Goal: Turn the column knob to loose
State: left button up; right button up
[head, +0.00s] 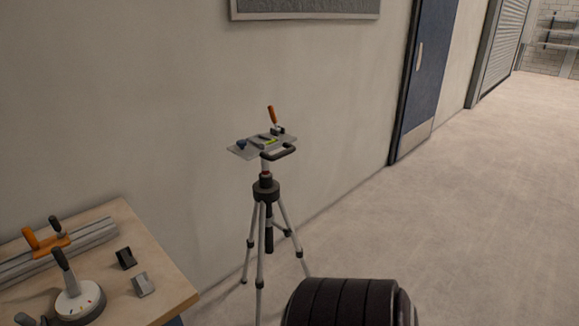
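A tripod (266,192) with grey legs and a black hub stands on the floor near the wall. A small dark collar with a red part (265,177) sits on the column just above the hub. It may be the column knob, but it is too small to tell, and its setting cannot be read. Neither of my grippers is in view.
A wooden bench (160,265) at the lower left holds a metal rail with an orange clamp (47,240), a round white dial base (80,300) and two small dark blocks. A blue door (425,75) is in the wall. The floor right of the tripod is clear.

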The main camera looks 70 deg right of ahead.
aim_at(288, 233)
jog(key=z, duration=2.15)
jog(key=k+l+u, duration=0.1)
jog(key=l+u, duration=0.15)
jog(key=l, duration=0.05)
